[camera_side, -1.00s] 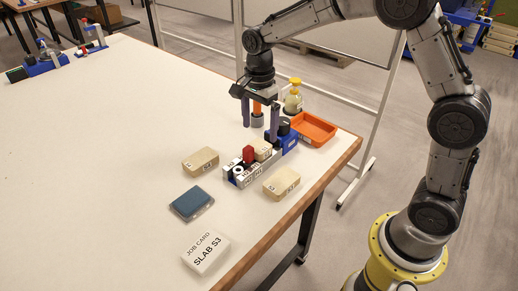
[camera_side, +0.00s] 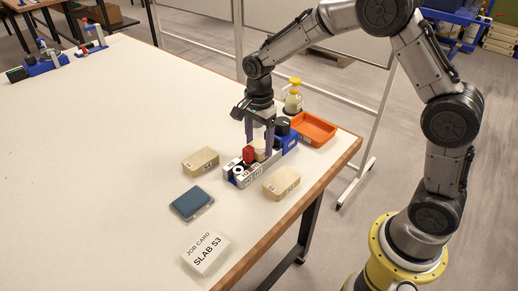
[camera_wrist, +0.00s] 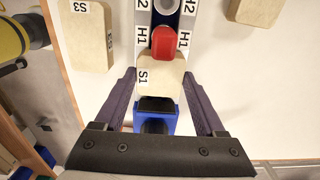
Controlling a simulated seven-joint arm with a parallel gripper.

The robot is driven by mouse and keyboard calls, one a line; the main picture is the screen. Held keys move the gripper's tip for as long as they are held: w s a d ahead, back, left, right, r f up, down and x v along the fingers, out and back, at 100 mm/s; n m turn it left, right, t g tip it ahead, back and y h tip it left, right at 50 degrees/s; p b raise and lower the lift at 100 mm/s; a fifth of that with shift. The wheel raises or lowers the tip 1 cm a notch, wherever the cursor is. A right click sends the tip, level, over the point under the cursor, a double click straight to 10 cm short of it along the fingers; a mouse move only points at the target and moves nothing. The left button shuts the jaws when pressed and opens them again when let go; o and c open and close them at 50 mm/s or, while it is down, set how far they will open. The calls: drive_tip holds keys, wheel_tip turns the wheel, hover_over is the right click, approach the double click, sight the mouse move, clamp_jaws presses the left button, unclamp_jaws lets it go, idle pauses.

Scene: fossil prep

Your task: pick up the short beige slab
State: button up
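The short beige slab, marked S1 (camera_wrist: 160,78), sits on the narrow fixture (camera_side: 241,176), behind a red knob (camera_side: 249,154). In the side view the slab (camera_side: 259,154) is partly hidden by my gripper. My gripper (camera_side: 260,149) points down over it, with its two purple fingers apart. In the wrist view my gripper (camera_wrist: 159,76) has one finger on each side of the slab, with gaps showing, so it is open and holds nothing.
A beige slab marked S3 (camera_wrist: 90,35) and another beige slab (camera_wrist: 254,10) lie on either side of the fixture. An orange tray (camera_side: 314,129) and yellow-topped bottle (camera_side: 293,98) stand behind. A blue pad (camera_side: 192,203) and a card reading SLAB S3 (camera_side: 206,252) lie in front.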

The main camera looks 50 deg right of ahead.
drive_tip(key=c, duration=0.9)
drive_tip(key=shift+r, duration=0.1)
